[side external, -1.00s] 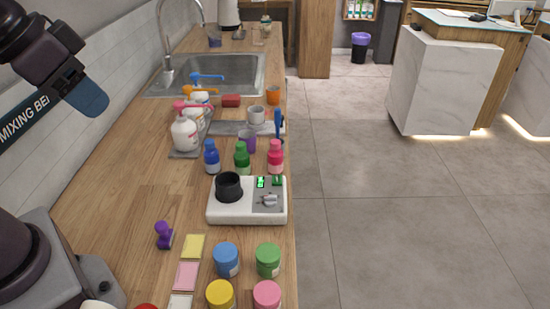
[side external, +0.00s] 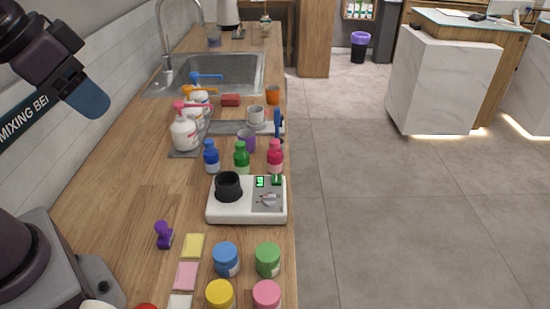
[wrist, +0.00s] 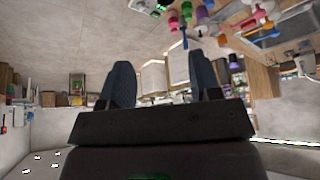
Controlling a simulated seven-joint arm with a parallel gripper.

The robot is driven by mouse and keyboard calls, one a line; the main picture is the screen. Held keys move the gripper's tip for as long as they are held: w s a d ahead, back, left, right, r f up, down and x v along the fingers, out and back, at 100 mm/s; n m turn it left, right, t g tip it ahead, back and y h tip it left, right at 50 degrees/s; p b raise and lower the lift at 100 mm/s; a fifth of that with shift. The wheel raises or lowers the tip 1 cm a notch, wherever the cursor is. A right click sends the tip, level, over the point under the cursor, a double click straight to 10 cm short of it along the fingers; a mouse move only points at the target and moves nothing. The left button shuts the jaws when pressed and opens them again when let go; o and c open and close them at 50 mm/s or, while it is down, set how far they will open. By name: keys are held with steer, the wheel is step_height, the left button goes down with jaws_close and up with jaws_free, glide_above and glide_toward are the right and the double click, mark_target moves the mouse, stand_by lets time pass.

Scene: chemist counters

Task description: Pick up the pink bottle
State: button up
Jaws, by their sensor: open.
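The pink bottle (side external: 274,157) stands upright near the right edge of the wooden counter, right of the green bottle (side external: 241,157) and blue bottle (side external: 211,156). In the wrist view a small pink shape at the top, apparently the same bottle (wrist: 173,21), shows beyond the fingers. My gripper (wrist: 163,80) is open, with nothing between its two dark fingers. In the side view its blue-grey end (side external: 88,99) hangs at upper left, well away from the bottle.
A white scale (side external: 226,212) with a black cup (side external: 228,186) stands in front of the bottles. Behind them are a purple cup (side external: 247,141) and a blue-handled item (side external: 278,123). Pump bottles (side external: 185,133) stand left. Several lidded jars (side external: 226,257) fill the near counter.

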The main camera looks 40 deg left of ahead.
mark_target(275, 142)
steer(key=w+d+f+m+y, duration=0.1)
steer(key=w+f+m+y, duration=0.2)
steer(key=w+f+m, duration=0.4)
steer(key=w+d+f+m+y, duration=0.2)
steer(key=w+f+m+y, duration=0.2)
steer(key=w+f, duration=0.6)
steer(key=w+d+f+m+y, duration=0.1)
steer(key=w+f+m+y, duration=0.2)
steer(key=w+f+m, duration=0.6)
steer(key=shift+w+d+m+g+y, duration=0.1)
steer(key=shift+d+m+g+y, duration=0.2)
steer(key=shift+g, duration=0.1)
steer(key=shift+w+d+f+m+t, duration=0.15)
steer(key=shift+w+m+t, duration=0.15)
steer(key=shift+w+m, duration=0.25)
steer(key=shift+w+d+f+m+t, duration=0.15)
steer(key=shift+w+m+t, duration=0.15)
steer(key=shift+w+m, duration=0.25)
steer(key=w+r+m+t, duration=0.1)
steer(key=w+d+r+m, duration=0.1)
steer(key=w, duration=0.1)
steer(key=shift+w+r+t, duration=0.1)
steer(key=shift+r+t, duration=0.15)
steer(key=shift+t, duration=0.15)
steer(key=shift+w+a+f, duration=0.1)
steer(key=shift+a, duration=0.2)
steer(key=x, duration=1.2)
steer(key=shift+w+a+r, duration=0.2)
steer(key=shift+a, duration=0.05)
steer(key=c, duration=1)
